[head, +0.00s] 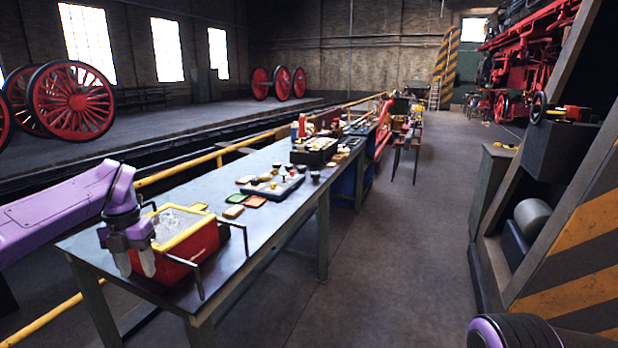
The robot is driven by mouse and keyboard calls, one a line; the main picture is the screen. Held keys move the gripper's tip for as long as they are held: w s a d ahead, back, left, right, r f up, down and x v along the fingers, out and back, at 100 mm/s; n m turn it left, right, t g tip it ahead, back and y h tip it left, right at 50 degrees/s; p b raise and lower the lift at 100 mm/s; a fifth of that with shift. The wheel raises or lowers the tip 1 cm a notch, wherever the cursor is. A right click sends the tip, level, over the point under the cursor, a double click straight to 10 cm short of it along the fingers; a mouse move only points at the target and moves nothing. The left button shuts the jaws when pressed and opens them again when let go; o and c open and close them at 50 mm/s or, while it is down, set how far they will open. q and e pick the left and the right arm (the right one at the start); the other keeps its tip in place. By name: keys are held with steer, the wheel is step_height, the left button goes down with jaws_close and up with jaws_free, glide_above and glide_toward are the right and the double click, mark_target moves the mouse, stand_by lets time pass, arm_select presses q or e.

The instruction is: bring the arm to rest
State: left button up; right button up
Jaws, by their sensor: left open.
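My left arm (55,215) is purple and comes in from the left over the near end of the workbench. My left gripper (136,264) points down in front of a red bin (190,252) with a yellow rim. Its two pale fingertips are apart with nothing seen between them. The gripper overlaps the bin's left side in the picture; I cannot tell whether they touch. The bin holds clear, glassy-looking contents. My right gripper is not in view; a purple and black rounded part shows at the bottom right edge.
The long workbench (262,222) carries a grey tray (272,186), small coloured pads and a black box (314,151). A metal handle frame stands by the bin. A yellow railing (190,165) runs behind. The floor (400,250) to the right is clear up to a striped barrier (575,262).

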arm_select(q)
step_height(320, 180, down, 9)
steer(key=w+a+m+t+y, duration=0.1)
steer(key=w+m+t+y, duration=0.15)
steer(key=m+y, duration=0.45)
steer(key=s+d+f+m+t, duration=0.3)
steer(key=d+f+m, duration=0.15)
steer(key=f, duration=0.35)
steer(key=s+d+f+m+t, duration=0.2)
steer(key=s+d+f+m, duration=0.15)
steer(key=f+m, duration=0.35)
steer(key=s+d+f+m+h, duration=0.1)
steer(key=s+f+m+h, duration=0.15)
steer(key=s+f, duration=0.45)
steer(key=s+d+f+m+h, duration=0.15)
steer(key=s+f+m, duration=0.3)
steer(key=s, duration=0.45)
steer(key=s+a+f+m+g, duration=0.1)
steer(key=s+f+m+g, duration=0.1)
steer(key=s, duration=0.7)
steer(key=s+a+f+m+g, duration=0.1)
steer(key=s+f+m+g, duration=0.1)
steer(key=s, duration=0.7)
steer(key=shift+m, duration=0.35)
steer(key=shift+w+a+f, duration=0.1)
